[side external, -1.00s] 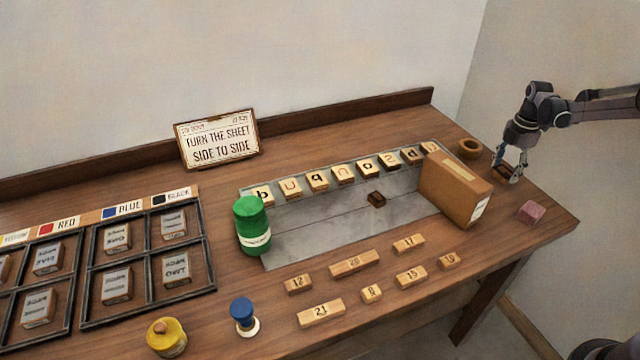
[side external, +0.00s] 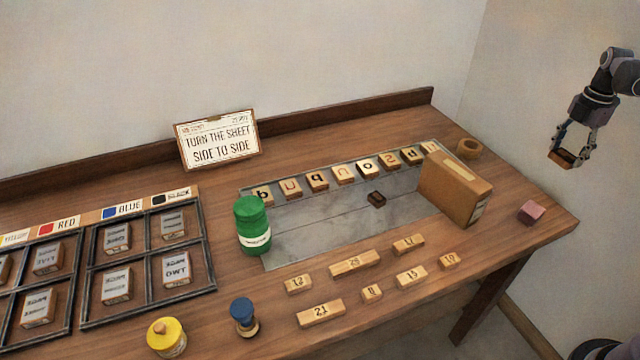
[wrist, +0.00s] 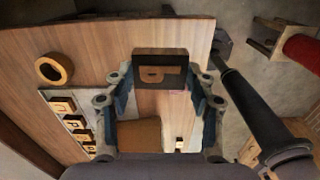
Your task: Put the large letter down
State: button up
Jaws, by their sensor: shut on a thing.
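My gripper (side external: 577,143) is shut on a large letter block (side external: 562,158) and holds it in the air off the table's right end. In the wrist view the gripper (wrist: 164,92) has the letter block (wrist: 165,66) between its fingertips, with a dark face and a pale letter like a "p" or "d". A row of letter blocks (side external: 342,174) stands along the back of the grey metal plate (side external: 310,237). A small dark block (side external: 376,198) lies on the plate.
A brown box (side external: 455,188) stands at the plate's right end, a wooden ring (side external: 468,149) behind it. A pink block (side external: 531,212) lies near the right edge. A green bottle (side external: 251,222) stands at the plate's left. Numbered wooden blocks (side external: 354,264) lie in front.

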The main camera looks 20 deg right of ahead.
notch_tip(320, 180, up, 4)
jog(key=w+a+n, duration=0.3)
jog(key=w+a, duration=0.5)
jog(key=a, duration=0.3)
jog(key=n, duration=1.1)
send_over(300, 233)
notch_tip(300, 233, down, 12)
jog(key=shift+f, duration=2)
jog(key=shift+f, duration=0.15)
